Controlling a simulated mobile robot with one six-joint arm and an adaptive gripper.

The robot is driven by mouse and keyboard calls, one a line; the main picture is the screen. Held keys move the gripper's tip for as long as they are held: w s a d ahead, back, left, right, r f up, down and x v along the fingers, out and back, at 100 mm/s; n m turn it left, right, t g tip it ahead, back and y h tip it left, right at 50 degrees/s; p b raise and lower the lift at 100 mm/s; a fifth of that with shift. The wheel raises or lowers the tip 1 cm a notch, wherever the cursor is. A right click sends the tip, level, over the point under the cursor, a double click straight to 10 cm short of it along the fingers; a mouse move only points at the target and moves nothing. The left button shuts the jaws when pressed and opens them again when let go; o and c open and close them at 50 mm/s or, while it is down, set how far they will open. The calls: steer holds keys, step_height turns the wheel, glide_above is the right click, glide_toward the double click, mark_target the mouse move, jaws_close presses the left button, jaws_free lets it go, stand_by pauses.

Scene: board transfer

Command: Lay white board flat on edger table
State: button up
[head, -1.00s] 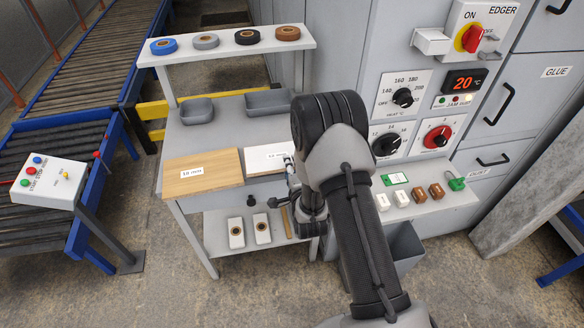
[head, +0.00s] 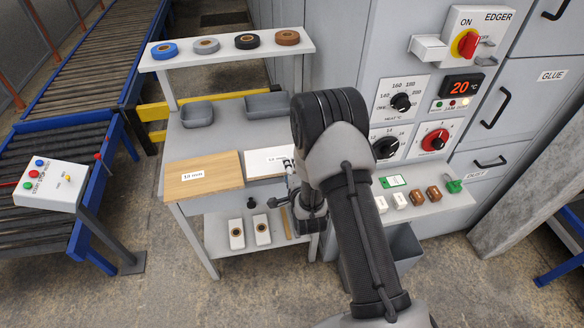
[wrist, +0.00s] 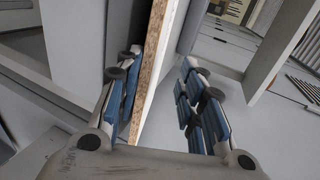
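The white board (head: 266,161) lies flat on the grey table (head: 215,140), with a label on its top. My gripper (head: 289,166) is at the board's right end, partly hidden behind my arm. In the wrist view the board's brown chipboard edge (wrist: 154,62) runs between the fingers of my gripper (wrist: 160,100). The left finger is close to the board. A gap shows between the board and the right finger, so the gripper looks open around the edge.
A wood-coloured board (head: 202,177) lies just left of the white one. Grey trays (head: 197,114) and a shelf of tape rolls (head: 246,39) stand behind. The edger panel (head: 403,97) with knobs is at the right. A roller conveyor (head: 40,150) is at the left.

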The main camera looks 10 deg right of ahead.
steer(key=shift+s+r+g+p, duration=0.15)
steer(key=shift+g+p, duration=1.2)
steer(key=shift+p, duration=0.25)
steer(key=shift+s+r+g+p, duration=0.15)
steer(key=shift+g+p, duration=1.15)
steer(key=shift+p, duration=0.3)
steer(key=shift+s+r+g+p, duration=0.15)
steer(key=shift+g+p, duration=1.2)
steer(key=shift+p, duration=0.25)
steer(key=shift+s, duration=0.1)
steer(key=s, duration=0.1)
steer(key=s+r, duration=0.1)
steer(key=shift+s+r, duration=0.1)
steer(key=shift+s, duration=0.3)
steer(key=shift+o, duration=0.5)
steer(key=o, duration=0.5)
steer(key=shift+c, duration=0.2)
